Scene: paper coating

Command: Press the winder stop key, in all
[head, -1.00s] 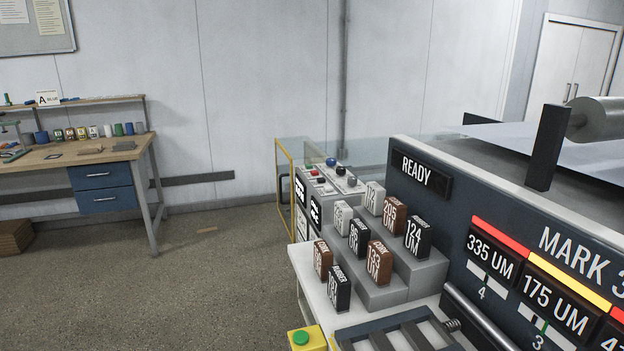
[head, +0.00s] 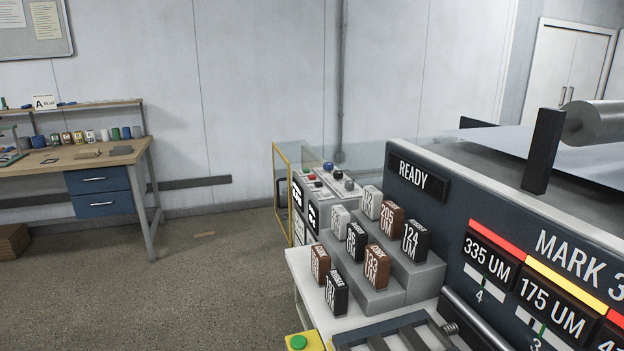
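A grey control console (head: 333,187) stands beyond the stepped block stand, near the picture's middle. Its sloped top carries several keys and knobs, among them a blue knob (head: 328,167), a dark knob (head: 338,174) and a small red key (head: 309,178). Their labels are too small to read, so I cannot tell which is the winder stop key. A green button (head: 298,342) on a yellow box shows at the bottom edge. Neither of my grippers shows in the head view.
A dark machine panel (head: 440,215) reading READY fills the right. A grey stepped stand (head: 405,280) holds several labelled blocks on a white table. A yellow-framed clear guard (head: 282,195) stands left of the console. A workbench (head: 85,160) is at the left; the floor between is mostly open.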

